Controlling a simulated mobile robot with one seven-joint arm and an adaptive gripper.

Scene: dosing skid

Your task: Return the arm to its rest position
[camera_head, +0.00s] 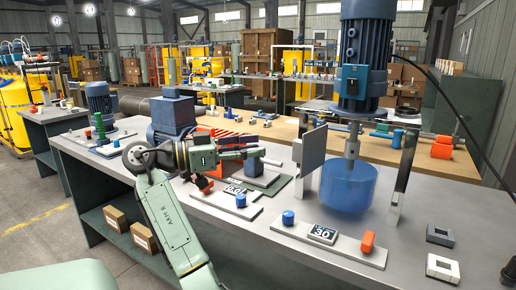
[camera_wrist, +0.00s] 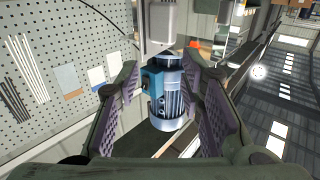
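My green arm (camera_head: 168,219) rises from the bottom of the head view and bends right over the near grey bench (camera_head: 225,207). My gripper (camera_head: 262,156) points right, above the bench and left of a grey upright plate (camera_head: 309,150). In the wrist view my gripper (camera_wrist: 161,88) has its two purple-padded fingers spread apart. No held object shows between them. A blue and grey motor (camera_wrist: 166,92) shows beyond the fingers, in the gap. Whether the fingertips touch anything cannot be told.
A blue motor (camera_head: 367,55) stands over a blue tank (camera_head: 347,186) right of my gripper. A light base plate (camera_head: 330,240) with a blue knob, a "30" label and an orange block lies in front. A blue pump housing (camera_head: 173,115) sits close behind my wrist.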

